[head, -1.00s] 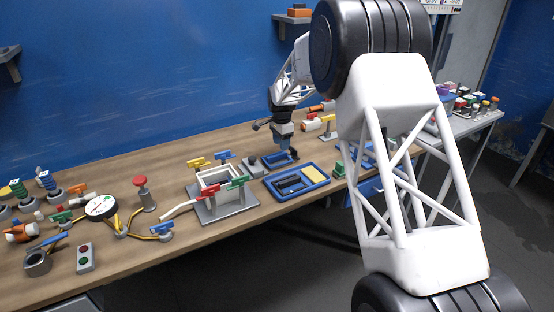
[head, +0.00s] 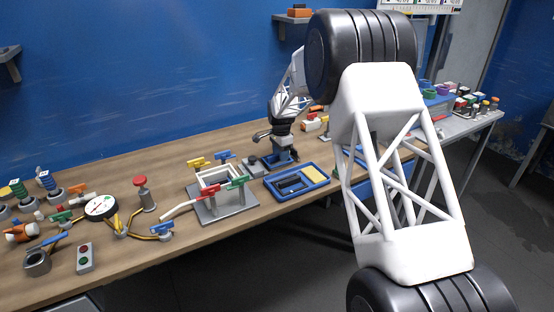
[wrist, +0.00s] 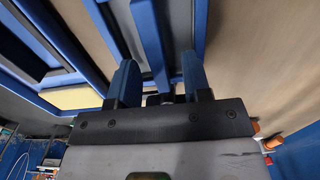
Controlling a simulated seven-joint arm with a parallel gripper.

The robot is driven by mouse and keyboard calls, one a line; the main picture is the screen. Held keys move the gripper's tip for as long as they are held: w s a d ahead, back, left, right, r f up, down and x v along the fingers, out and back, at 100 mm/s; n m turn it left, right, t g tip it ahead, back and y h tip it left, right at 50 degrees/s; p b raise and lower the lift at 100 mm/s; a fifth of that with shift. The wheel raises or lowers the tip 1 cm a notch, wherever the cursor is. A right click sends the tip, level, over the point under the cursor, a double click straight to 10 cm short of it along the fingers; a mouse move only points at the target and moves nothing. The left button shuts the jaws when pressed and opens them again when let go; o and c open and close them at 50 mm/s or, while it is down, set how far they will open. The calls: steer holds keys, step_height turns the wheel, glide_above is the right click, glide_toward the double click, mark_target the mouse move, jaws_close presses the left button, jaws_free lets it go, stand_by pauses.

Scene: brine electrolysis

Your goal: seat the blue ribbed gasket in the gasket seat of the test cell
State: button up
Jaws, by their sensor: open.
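My gripper (head: 284,156) is down over a small blue-rimmed piece (head: 267,165) on the bench, right of the test cell. In the wrist view its blue fingers (wrist: 160,64) are open, one on either side of a raised blue bar (wrist: 150,40) with a blue rim around it. This looks like the blue ribbed gasket, but I cannot tell for sure; the fingers hide part of it. The test cell (head: 212,208) is a grey base with a raised white frame (head: 212,177) and red, green, yellow and blue clamp handles around it. I cannot make out the seat's inside.
A blue tray (head: 270,184) with a yellow panel (head: 314,174) lies just in front of my gripper. A gauge (head: 101,207), a red-topped post (head: 141,183) and a button box (head: 85,258) stand to the left. Bare bench lies behind the cell.

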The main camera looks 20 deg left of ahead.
steer(key=shift+c, duration=0.4)
jaws_close()
steer(key=shift+r, duration=0.15)
steer(key=shift+r, duration=0.85)
steer(key=shift+s+d+r, duration=0.1)
steer(key=shift+s+r, duration=0.05)
steer(key=shift+r, duration=0.7)
steer(key=s+d, duration=0.2)
steer(key=s, duration=0.2)
steer(key=s+d+r, duration=0.1)
steer(key=s+d, duration=0.1)
steer(key=s, duration=0.3)
steer(key=s+d, duration=0.2)
steer(key=s, duration=0.3)
steer(key=shift+s+d+r, duration=0.1)
steer(key=shift+d+r, duration=0.05)
steer(key=shift+d, duration=0.2)
